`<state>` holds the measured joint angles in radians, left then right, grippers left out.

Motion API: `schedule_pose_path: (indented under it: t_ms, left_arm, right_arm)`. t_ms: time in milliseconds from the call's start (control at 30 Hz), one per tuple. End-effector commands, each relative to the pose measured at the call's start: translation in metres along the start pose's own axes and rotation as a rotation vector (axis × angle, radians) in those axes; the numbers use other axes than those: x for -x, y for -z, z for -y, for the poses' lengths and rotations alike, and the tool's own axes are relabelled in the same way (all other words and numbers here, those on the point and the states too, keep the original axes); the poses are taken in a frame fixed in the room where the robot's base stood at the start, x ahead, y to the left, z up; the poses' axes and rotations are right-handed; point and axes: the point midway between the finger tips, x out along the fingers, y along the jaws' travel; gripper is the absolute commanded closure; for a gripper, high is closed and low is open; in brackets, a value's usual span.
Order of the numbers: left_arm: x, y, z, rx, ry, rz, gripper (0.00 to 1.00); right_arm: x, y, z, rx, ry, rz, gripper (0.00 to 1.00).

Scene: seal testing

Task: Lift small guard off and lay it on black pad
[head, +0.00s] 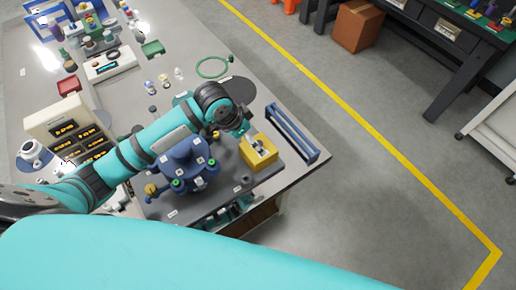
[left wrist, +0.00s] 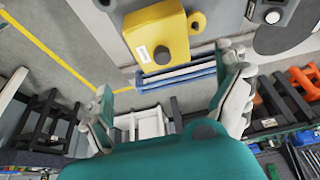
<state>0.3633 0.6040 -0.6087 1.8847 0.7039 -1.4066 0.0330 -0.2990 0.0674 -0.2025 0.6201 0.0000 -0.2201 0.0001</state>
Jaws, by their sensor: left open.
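The small guard looks to be the yellow box-shaped piece (head: 258,151) near the right end of the grey bench, beside a blue machine body. In the left wrist view the yellow guard (left wrist: 158,28) shows a round knob and a white label at the top. My left gripper (head: 240,127) is just behind and left of it in the head view. In the left wrist view the left gripper (left wrist: 168,92) has its fingers wide apart with nothing between them. A round black pad (head: 238,90) lies flat and bare behind the gripper; it also shows in the left wrist view (left wrist: 288,28).
A blue rail rack (head: 292,133) stands right of the guard near the bench edge. The blue machine (head: 184,165) with green-capped ports lies under my left arm. A green ring (head: 212,67) and small parts lie farther back.

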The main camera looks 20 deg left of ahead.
Motion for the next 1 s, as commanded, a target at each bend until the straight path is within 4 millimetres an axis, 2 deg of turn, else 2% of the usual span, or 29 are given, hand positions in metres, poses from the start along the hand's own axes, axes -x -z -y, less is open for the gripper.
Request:
schedule_pose_path:
  t_ms: [100, 433, 700, 1000]
  left_arm:
    - [-0.021, 0.0, 0.0, 0.001, -0.001, 0.001, 0.0]
    - [-0.048, 0.001, 0.001, 0.0, -0.001, 0.002, 0.0]
    - [-0.084, 0.001, 0.003, -0.001, 0.0, 0.001, 0.0]
    - [-0.09, 0.001, 0.003, -0.003, 0.002, 0.0, 0.0]
  right_arm:
    - [0.003, 0.0, -0.002, 0.002, -0.002, 0.001, 0.35]
    - [0.009, -0.002, -0.01, 0.004, -0.012, 0.003, 0.35]
    - [0.016, -0.002, -0.012, 0.002, -0.014, 0.004, 0.35]
    - [0.016, -0.002, -0.012, 0.002, -0.014, 0.004, 0.35]
